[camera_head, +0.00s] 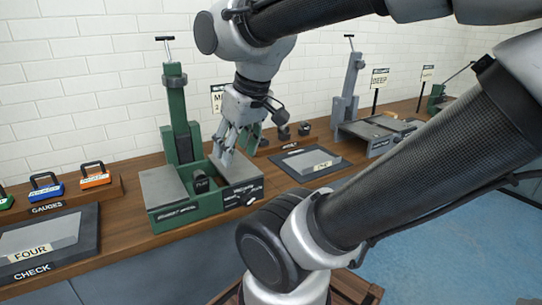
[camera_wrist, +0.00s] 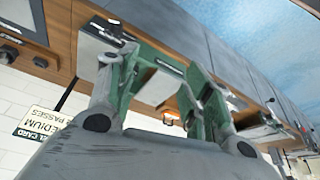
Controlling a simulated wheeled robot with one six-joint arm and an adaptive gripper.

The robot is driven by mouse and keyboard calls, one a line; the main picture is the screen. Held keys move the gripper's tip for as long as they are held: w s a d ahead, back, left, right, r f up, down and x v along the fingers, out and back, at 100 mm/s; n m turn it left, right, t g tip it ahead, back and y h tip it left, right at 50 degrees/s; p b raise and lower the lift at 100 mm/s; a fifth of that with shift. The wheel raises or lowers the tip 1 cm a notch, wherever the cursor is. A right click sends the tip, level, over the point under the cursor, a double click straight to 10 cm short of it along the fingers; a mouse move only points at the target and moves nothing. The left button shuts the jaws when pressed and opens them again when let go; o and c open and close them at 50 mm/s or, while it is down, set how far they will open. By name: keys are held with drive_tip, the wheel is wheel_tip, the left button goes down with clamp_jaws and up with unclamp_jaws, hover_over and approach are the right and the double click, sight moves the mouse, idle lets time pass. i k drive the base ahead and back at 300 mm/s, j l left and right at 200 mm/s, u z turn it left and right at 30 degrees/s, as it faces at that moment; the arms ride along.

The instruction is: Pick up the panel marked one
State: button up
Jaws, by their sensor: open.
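A grey panel (camera_head: 308,160) lies flat on a dark tray on the bench, right of the green press. Its small pale label is too blurred to read for certain. Another grey panel (camera_head: 42,238), labelled FOUR, lies on the dark CHECK tray at the lower left. My gripper (camera_head: 224,150) points down over the green press, left of and apart from the first panel. In the wrist view my gripper (camera_wrist: 160,75) shows its two fingers spread with nothing held between them.
The green press (camera_head: 180,205) with its upright column stands directly under my gripper. A grey press (camera_head: 350,115) stands farther right. Gauges with coloured bases (camera_head: 47,188) line the left. A MEDIUM sign (camera_wrist: 42,124) shows in the wrist view. White brick wall backs the wooden bench.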

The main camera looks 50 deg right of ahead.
sight(304, 164)
drive_tip(key=z, duration=1.6)
drive_tip(key=i+j+z, duration=0.1)
drive_tip(key=i+z, duration=0.35)
drive_tip(key=i, duration=0.35)
